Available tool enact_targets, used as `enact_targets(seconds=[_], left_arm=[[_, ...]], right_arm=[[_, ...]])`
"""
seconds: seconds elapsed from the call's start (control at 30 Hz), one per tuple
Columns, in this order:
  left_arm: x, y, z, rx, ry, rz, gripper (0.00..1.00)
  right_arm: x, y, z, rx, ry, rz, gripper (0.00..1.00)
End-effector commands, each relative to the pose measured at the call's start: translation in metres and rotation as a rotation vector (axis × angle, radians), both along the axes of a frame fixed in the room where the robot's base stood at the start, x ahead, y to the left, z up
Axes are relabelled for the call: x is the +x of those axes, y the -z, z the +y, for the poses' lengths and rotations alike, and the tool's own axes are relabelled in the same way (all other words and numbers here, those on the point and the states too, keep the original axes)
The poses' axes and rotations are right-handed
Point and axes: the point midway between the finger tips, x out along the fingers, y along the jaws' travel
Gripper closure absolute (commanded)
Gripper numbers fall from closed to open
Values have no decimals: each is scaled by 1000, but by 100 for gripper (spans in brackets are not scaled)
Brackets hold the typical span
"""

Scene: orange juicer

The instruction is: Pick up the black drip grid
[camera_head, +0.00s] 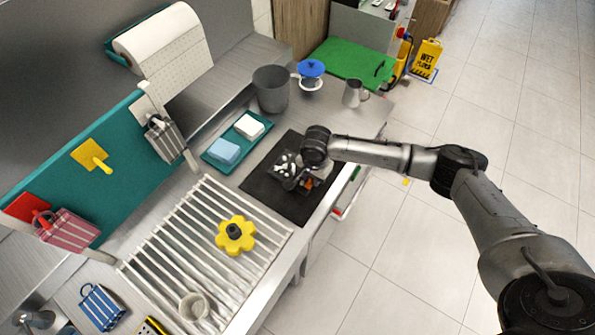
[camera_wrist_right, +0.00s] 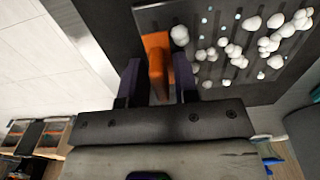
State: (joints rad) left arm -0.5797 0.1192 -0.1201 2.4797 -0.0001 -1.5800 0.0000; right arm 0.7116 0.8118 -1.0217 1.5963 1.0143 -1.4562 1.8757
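The black drip grid (camera_head: 286,170) lies on a black mat in the head view, with white bits on it. In the right wrist view the slatted grid (camera_wrist_right: 222,75) carries many white lumps, and an orange tab (camera_wrist_right: 157,62) stands at its edge. My right gripper (camera_head: 308,180) is at the grid's right side in the head view. In the wrist view its two dark fingers (camera_wrist_right: 158,82) stand on either side of the orange tab, very close to it. I cannot tell if both fingers press on it. My left gripper is not in view.
The black mat (camera_head: 262,186) lies on the counter near its front edge. A ribbed drainer (camera_head: 160,240) holds a yellow flower-shaped piece (camera_head: 235,236). A teal tray (camera_head: 216,160) with a blue sponge, a grey bin (camera_head: 271,92) and a metal jug (camera_head: 353,93) stand behind.

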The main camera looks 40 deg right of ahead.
Motion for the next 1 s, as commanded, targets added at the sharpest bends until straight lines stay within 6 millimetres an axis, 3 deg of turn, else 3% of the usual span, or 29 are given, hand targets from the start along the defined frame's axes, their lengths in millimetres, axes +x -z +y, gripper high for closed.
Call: enact_targets(seconds=[0.3, 0.73, 1.0], left_arm=[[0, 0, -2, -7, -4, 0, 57], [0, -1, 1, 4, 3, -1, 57], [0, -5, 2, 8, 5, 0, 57]], right_arm=[[0, 0, 0, 0, 0, 0, 100], [0, -4, 0, 0, 1, -1, 100], [1, -33, 0, 2, 1, -2, 100]])
